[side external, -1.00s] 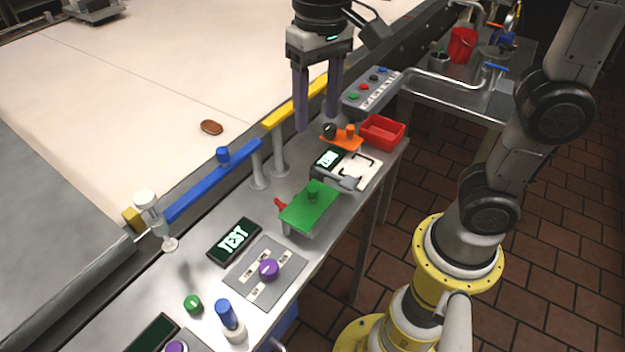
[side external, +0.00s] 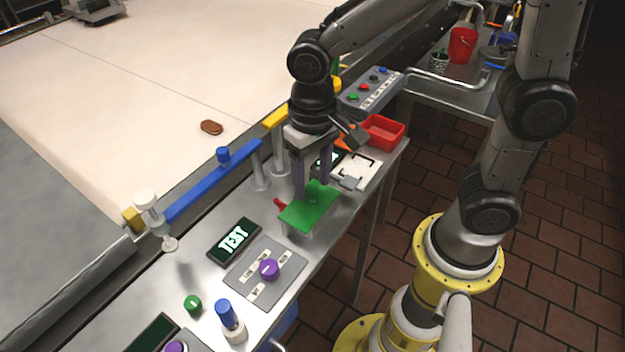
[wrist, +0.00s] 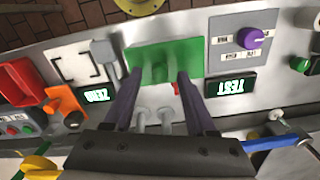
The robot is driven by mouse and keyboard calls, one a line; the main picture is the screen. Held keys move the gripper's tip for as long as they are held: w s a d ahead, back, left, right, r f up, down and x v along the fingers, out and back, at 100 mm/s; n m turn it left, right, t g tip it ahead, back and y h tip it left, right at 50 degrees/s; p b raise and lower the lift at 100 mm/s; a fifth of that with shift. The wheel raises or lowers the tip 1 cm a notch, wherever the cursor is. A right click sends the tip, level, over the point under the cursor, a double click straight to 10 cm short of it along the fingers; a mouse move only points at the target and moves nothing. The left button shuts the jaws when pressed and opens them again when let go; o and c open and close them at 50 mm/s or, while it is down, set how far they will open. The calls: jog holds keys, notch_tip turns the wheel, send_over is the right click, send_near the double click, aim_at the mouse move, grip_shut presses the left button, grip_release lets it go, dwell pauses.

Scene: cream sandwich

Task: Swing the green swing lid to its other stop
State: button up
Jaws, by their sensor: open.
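The green swing lid (side external: 308,212) lies flat on top of a small pale box on the metal bench, with a green knob (side external: 313,190) standing up from it. In the wrist view the lid (wrist: 182,58) is a green rectangle just beyond my fingers. A small red piece (side external: 279,204) sticks out at the box's left side. My gripper (side external: 312,192) is open, pointing down, with its purple fingers at the knob. In the wrist view the fingers (wrist: 156,85) stand on either side of the knob's place; whether they touch it I cannot tell.
A "TEST" display (side external: 233,241) and a purple knob on a grey plate (side external: 285,258) lie nearer the camera. A white bracketed plate (side external: 362,167), a red tray (side external: 383,132) and an orange part stand beyond the lid. Blue and yellow bars run along the conveyor side.

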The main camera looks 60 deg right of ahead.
jog(key=shift+f, duration=0.45)
grip_shut()
jog(key=shift+r, duration=0.1)
dwell(1.1)
